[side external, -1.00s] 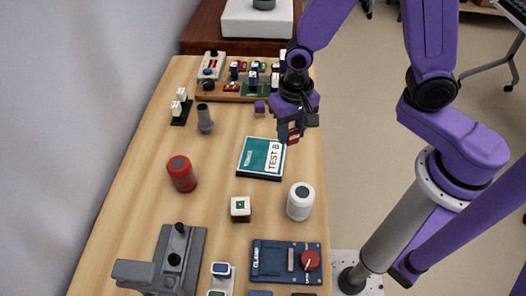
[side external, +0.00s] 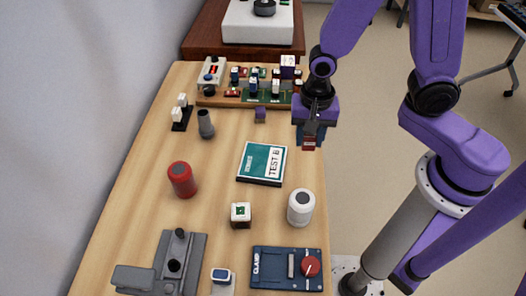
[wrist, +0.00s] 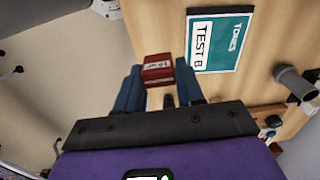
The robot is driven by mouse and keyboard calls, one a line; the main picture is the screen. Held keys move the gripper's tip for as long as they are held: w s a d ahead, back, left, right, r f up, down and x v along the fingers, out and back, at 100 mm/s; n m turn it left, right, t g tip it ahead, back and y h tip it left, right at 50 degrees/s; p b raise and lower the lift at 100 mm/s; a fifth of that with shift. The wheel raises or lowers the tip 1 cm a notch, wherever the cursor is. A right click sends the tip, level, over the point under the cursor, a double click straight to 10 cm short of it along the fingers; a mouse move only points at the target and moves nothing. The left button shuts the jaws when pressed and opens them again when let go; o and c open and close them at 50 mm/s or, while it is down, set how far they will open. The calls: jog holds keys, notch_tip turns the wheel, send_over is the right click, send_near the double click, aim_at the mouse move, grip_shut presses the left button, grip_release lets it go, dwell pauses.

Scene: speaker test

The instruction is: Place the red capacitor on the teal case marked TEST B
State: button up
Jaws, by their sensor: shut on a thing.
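The teal case (side external: 256,172) marked TEST B lies flat on the wooden bench. It also shows at the upper right of the wrist view (wrist: 227,55). My gripper (side external: 310,135) is shut on a small red box-shaped part with white print, the red capacitor (side external: 308,144). In the wrist view the capacitor (wrist: 158,68) sits between the blue fingertips (wrist: 160,84), to the left of the case. In the side view it is beyond the case's right edge, near the bench's right edge, apparently raised above the bench.
A red cylinder (side external: 182,180) stands left of the case. A white cylinder (side external: 301,208) and a small white-topped block (side external: 241,214) stand in front. A crowded parts board (side external: 240,100) lies farther back.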

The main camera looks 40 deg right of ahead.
jog(key=shift+w+a+f, duration=0.55)
jog(key=shift+w+f, duration=0.1)
jog(key=shift+w, duration=0.65)
send_over(263, 160)
jog(key=f, duration=0.7)
jog(key=shift+s+f, duration=0.15)
jog(key=shift+s, duration=0.05)
jog(key=shift+w+a+f, duration=0.1)
jog(key=shift+w+f, duration=0.1)
jog(key=shift+f, duration=1.6)
jog(key=shift+f, duration=0.1)
jog(key=o, duration=1.1)
